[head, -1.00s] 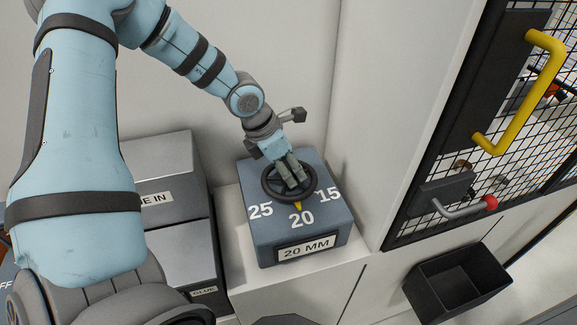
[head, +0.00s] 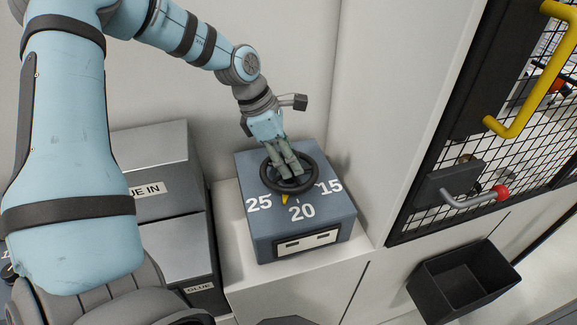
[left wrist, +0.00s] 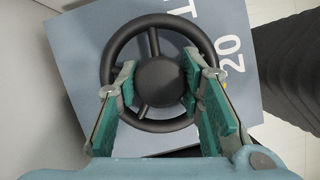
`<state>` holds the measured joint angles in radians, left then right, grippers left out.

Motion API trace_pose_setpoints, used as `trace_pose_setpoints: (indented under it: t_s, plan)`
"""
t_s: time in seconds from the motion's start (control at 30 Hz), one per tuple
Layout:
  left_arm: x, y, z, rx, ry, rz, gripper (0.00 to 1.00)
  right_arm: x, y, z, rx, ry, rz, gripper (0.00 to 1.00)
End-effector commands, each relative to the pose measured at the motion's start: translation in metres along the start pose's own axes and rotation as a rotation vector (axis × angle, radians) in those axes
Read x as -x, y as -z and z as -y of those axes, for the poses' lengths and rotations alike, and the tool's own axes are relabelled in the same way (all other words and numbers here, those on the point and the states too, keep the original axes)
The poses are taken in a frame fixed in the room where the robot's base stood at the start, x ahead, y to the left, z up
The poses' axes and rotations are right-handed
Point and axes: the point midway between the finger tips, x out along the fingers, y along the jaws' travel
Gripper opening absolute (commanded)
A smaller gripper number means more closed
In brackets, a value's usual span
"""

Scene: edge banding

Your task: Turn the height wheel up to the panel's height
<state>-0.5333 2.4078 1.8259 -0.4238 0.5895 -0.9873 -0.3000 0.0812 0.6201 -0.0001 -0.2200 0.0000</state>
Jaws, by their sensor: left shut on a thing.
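The black height wheel (head: 306,186) sits on top of a blue-grey box (head: 345,215) marked 25, 20 and 15. Its yellow pointer (head: 285,198) stands between 25 and 20, nearer 20. My right gripper is not in view. No panel can be made out.
Grey housings (head: 165,205) labelled for glue stand left of the box. A mesh door (head: 500,140) with a yellow handle (head: 530,85) and a red-knobbed latch (head: 480,198) is at the right. A black open bin (head: 462,285) is below it.

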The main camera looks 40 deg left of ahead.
Motion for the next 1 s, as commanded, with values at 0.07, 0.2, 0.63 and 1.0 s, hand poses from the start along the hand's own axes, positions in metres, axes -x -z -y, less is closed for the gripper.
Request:
trace_pose_setpoints:
  t_s: [0.07, 0.2, 0.63, 1.0]
  plan:
    - [-0.008, 0.002, -0.003, -0.065, 0.017, 0.002, 0.07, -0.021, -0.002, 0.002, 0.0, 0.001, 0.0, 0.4]
    - [-0.007, 0.002, -0.002, -0.187, 0.071, 0.0, 0.07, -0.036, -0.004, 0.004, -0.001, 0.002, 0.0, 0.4]
    - [-0.003, 0.001, -0.001, -0.489, 0.201, -0.005, 0.07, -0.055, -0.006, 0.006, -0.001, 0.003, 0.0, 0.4]
    - [-0.002, 0.001, -0.001, -0.583, 0.242, -0.006, 0.07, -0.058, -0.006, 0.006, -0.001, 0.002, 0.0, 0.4]
